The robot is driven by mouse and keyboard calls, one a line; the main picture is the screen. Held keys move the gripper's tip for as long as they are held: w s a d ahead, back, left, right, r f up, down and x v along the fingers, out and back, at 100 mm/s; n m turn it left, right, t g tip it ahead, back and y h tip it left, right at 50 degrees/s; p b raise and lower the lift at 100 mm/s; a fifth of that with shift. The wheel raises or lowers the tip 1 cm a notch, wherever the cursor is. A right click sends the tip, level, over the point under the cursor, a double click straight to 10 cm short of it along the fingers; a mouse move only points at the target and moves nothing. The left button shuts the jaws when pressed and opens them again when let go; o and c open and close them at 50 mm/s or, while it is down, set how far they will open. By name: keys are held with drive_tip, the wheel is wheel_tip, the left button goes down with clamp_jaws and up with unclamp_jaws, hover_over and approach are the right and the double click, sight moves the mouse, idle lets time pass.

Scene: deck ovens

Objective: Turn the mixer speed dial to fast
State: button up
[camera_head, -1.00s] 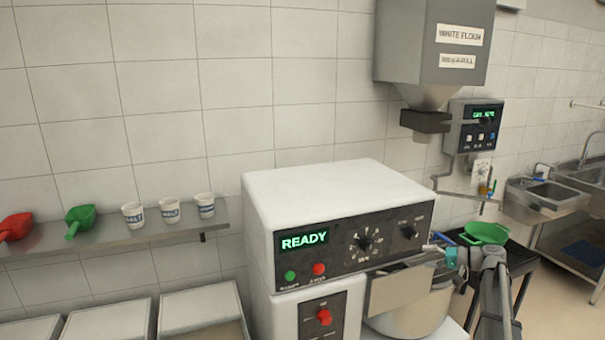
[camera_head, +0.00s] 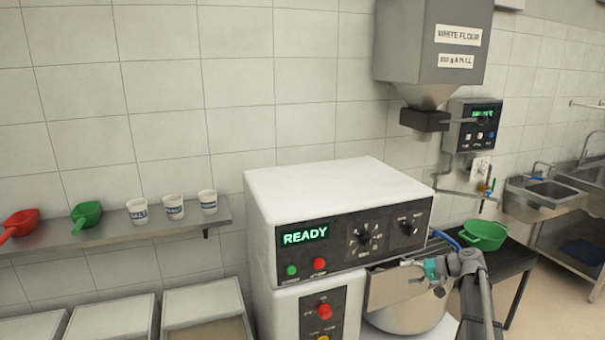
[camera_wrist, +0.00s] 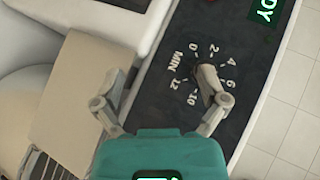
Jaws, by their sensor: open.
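The mixer control panel (camera_head: 340,262) carries a green READY display (camera_head: 305,235). The speed dial (camera_head: 408,226) is the black knob at the panel's upper right; its setting is too small to read. The timer dial (camera_head: 365,239) sits left of it. My gripper (camera_head: 406,263) is in front of the panel's lower right edge, below the speed dial. In the wrist view my open gripper (camera_wrist: 159,74) has empty jaws, and its right finger covers most of the knob of the timer dial (camera_wrist: 194,72), marked MIN with numbers. The speed dial cannot be made out there.
The mixer bowl (camera_head: 410,315) is below the panel. A green bowl (camera_head: 484,236) stands on a dark table at right. A flour hopper (camera_head: 432,60) hangs above. A shelf (camera_head: 120,240) at left holds scoops and cups. Green and red buttons (camera_head: 319,264) sit on the panel.

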drive_tip(key=s+a+f+g+h, duration=0.1)
drive_tip(key=s+a+f+h, duration=0.2)
drive_tip(key=s, duration=0.4)
drive_tip(key=s+a+f+n+g+h, duration=0.1)
drive_tip(key=s+a+f+g+h, duration=0.1)
drive_tip(key=s+a+f+h, duration=0.2)
drive_tip(key=s+a+f+n+g+h, duration=0.1)
drive_tip(key=s+a+f+h, duration=0.2)
drive_tip(key=s+a, duration=0.5)
drive_tip(key=s+h, duration=0.1)
drive_tip(key=s, duration=0.3)
drive_tip(key=shift+s+a+f+g+h, duration=0.15)
drive_tip(key=shift+f+g+h, duration=0.1)
drive_tip(key=shift+g+h, duration=0.15)
idle(1.0)
